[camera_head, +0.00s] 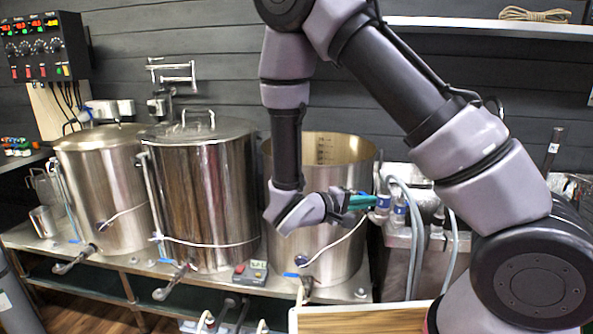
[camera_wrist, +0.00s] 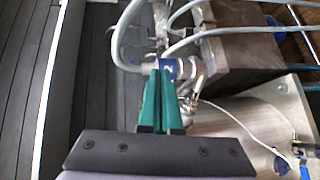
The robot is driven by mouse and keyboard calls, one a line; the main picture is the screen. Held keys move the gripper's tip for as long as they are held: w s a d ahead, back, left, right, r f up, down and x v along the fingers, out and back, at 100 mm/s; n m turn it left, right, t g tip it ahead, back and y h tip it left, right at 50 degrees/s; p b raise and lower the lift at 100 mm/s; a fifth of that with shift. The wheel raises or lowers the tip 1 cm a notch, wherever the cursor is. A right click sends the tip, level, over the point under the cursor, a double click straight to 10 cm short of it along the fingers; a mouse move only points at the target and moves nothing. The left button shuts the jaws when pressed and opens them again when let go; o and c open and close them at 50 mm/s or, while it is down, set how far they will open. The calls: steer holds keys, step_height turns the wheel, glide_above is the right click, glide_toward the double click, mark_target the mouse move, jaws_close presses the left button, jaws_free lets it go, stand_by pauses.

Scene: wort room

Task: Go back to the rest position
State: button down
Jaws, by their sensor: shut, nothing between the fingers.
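My gripper (camera_head: 364,201) is in front of the right-hand steel kettle (camera_head: 325,245), at about the height of its upper wall. Its green fingers point to the right, toward the hoses and fittings beside the kettle. In the wrist view, the green fingers of my gripper (camera_wrist: 161,100) are together with nothing between them. A blue-ended hose fitting (camera_wrist: 172,68) shows just beyond the fingertips. I cannot tell whether the fingertips touch it.
Two lidded steel kettles (camera_head: 205,200) (camera_head: 103,185) stand to the left on the steel bench (camera_head: 150,275). Grey hoses (camera_head: 415,220) run at the right. A control panel (camera_head: 42,47) hangs at upper left. A shelf (camera_head: 490,27) with rope (camera_head: 535,14) is at upper right.

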steer(key=s+d+r+m+g+y, duration=0.7)
steer(key=s+r+g+y, duration=0.1)
steer(key=r+g, duration=0.15)
steer(key=s+a+r+m+t+y, duration=0.2)
steer(key=r+t+y, duration=0.6)
steer(key=r, duration=0.8)
steer(key=shift+s+r+m+t, duration=0.4)
steer(key=shift+s+t, duration=0.05)
steer(key=shift+s, duration=0.2)
